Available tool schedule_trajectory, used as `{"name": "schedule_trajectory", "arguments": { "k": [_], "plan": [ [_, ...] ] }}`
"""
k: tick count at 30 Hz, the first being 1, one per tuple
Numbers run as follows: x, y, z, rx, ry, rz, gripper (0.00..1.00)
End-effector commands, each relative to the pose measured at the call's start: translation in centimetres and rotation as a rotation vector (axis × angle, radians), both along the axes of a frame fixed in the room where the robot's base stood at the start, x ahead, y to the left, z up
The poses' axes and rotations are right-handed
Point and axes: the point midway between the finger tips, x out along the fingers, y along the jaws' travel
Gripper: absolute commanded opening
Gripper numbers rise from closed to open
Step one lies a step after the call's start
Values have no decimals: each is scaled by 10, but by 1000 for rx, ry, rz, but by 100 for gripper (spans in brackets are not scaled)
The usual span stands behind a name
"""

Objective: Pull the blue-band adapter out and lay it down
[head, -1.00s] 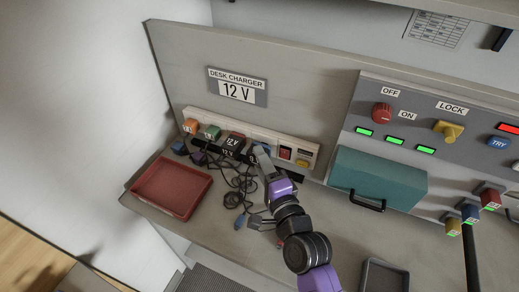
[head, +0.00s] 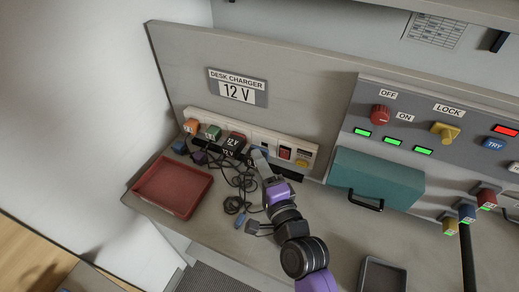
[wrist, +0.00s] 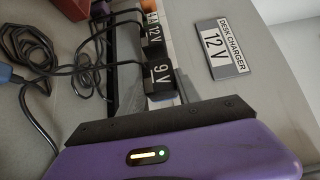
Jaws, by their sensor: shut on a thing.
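The charger strip (head: 283,139) at the back of the desk holds a row of adapters, among them an orange one (head: 192,126), a green one (head: 213,132) and a red one (head: 237,138) marked 12 V. My gripper (head: 258,156) is at the strip, just right of the red adapter, and is shut on the blue-band adapter (head: 259,148). In the wrist view an adapter marked 9 V (wrist: 162,78) sits close by my dark fingers.
A red tray (head: 172,188) lies at the desk's left, empty. Tangled black cables (head: 237,186) lie between tray and arm, with a blue plug (head: 239,222) at the desk's front. A teal box with a handle (head: 378,178) stands right. A dark tray (head: 383,276) lies at front right.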

Motion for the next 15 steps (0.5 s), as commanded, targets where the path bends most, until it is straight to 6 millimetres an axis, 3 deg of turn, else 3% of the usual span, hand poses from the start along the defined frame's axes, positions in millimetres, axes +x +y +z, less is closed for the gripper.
{"name": "schedule_trajectory", "arguments": {
  "k": [15],
  "plan": [
    [-5, 2, 2, 0, 0, 0, 0]
  ]
}}
